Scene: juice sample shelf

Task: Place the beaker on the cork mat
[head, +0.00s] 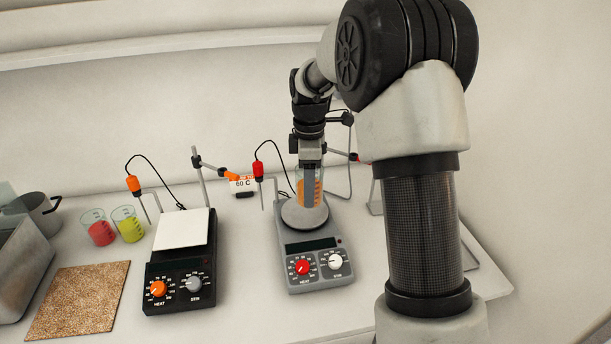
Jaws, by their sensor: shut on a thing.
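The beaker (318,188), clear with orange liquid, stands upright at the round plate of the grey hotplate. My gripper (310,187) comes down from above and is shut on the beaker; its fingers hide part of the glass. I cannot tell whether the beaker's base touches the plate. The cork mat (78,298), brown and speckled, lies flat and bare at the front left of the table.
The grey hotplate (313,262) has a red probe (258,170) at its left. A black hotplate (180,285) with a white square top and orange probe (133,184) stands between it and the mat. Beakers of red (99,230) and yellow (128,226) liquid stand behind the mat. A metal pot (38,212) is far left.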

